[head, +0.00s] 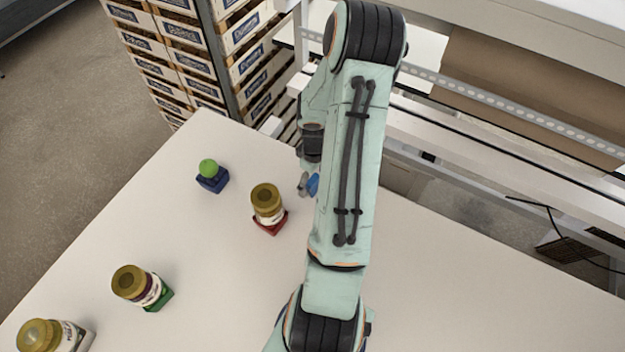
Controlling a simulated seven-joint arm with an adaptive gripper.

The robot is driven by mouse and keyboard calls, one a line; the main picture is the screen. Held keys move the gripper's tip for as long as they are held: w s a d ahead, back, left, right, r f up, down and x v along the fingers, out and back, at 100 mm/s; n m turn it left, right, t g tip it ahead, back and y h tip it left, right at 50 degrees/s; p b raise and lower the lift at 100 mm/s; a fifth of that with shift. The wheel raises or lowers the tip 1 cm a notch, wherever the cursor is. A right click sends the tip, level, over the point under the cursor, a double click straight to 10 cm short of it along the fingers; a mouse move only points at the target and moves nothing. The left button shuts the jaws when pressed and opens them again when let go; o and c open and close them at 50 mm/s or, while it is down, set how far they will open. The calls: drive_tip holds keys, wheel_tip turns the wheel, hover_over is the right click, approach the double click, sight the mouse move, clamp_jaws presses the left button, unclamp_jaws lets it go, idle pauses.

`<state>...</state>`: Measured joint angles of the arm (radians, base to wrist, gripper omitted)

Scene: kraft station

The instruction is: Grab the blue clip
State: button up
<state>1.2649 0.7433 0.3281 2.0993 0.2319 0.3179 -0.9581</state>
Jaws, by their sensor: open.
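A small blue object (313,184), which looks like the blue clip, shows at the left edge of my arm. My arm hides part of it, so I cannot make out its full shape. My gripper (304,185) is mostly hidden behind my arm; only a small grey part that looks like a fingertip shows right beside the blue object. The gripper is open. Whether it touches the blue object cannot be told.
On the white table (220,265) stand a green ball on a blue block (212,182), a gold-lidded jar on a red block (267,205), a jar on a green block (140,287) and another jar (50,336). Stacked crates (190,50) stand behind the table.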

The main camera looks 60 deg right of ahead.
drive_tip(key=c, duration=1)
